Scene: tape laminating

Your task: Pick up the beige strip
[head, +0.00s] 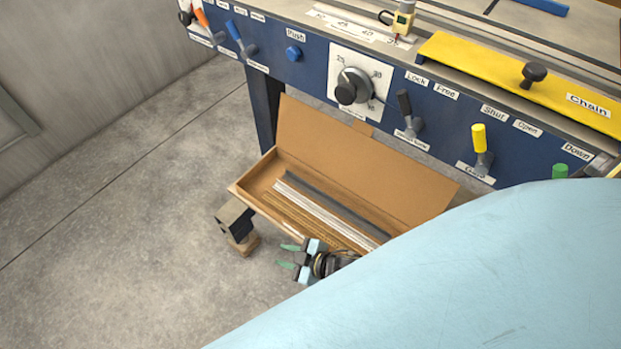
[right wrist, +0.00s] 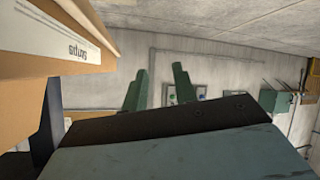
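The beige strip (head: 301,219) lies in an open cardboard box (head: 242,192), along its near side. A white strip (head: 318,208) and a dark grey strip (head: 335,203) lie behind it in the same box. My right gripper (head: 288,255) is just outside the near wall of the box, with its two green fingers apart and nothing between them. In the right wrist view the fingers (right wrist: 158,88) are also apart and empty, and the box (right wrist: 40,68) with a label shows at the left. My left gripper is not in view.
A blue machine bench (head: 310,62) with labelled knobs and levers stands behind the box. The raised box lid (head: 360,150) is at the back. A dark block-like foot (head: 236,221) stands left of the box. The grey floor (head: 110,220) at left is clear.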

